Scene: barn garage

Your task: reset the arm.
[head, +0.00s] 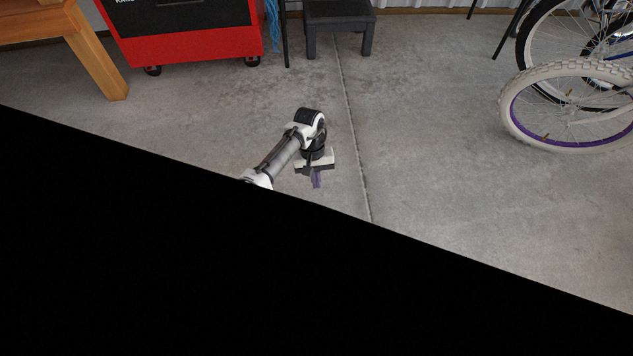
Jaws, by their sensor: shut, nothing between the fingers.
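My gripper (317,183) shows in the middle of the head view, at the end of my white, grey and black arm. It points downward above the bare concrete floor. Its purple-grey fingers are together, with nothing visible between them. The arm comes up from behind the black area and bends down at the wrist. The lower part of the arm is hidden by the black area.
A red tool chest (190,50) on casters and a wooden table (95,55) stand at the back left. A dark step stool (340,22) is at the back. A bicycle wheel (507,112) is at the right. The concrete floor (430,140) around my gripper is clear.

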